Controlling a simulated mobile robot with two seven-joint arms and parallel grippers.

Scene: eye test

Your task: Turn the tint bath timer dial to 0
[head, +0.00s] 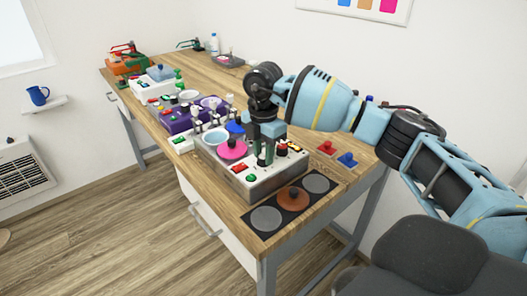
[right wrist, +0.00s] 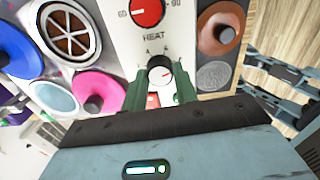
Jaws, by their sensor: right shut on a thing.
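The tint bath unit is a grey box (head: 252,184) with a pale top panel, near the front end of the bench. A red dial (right wrist: 147,11) with 60 and 90 marks sits at the top of the right wrist view. Below it are the word HEAT and a black dial (right wrist: 159,74) with a pale pointer. My right gripper (right wrist: 160,92) has its green fingers on either side of this black dial and is shut on it. The right gripper also shows over the panel in the head view (head: 265,154). No TIMER label is readable. My left gripper is out of view.
A pink disc (head: 232,149) and a pale blue dish (head: 215,137) sit beside the gripper. A dark mat (head: 247,228) with a brown knobbed lid (head: 292,198) lies in front. Red (head: 327,147) and blue (head: 347,159) knobbed pieces lie to the right. A purple unit (head: 178,123) stands farther back.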

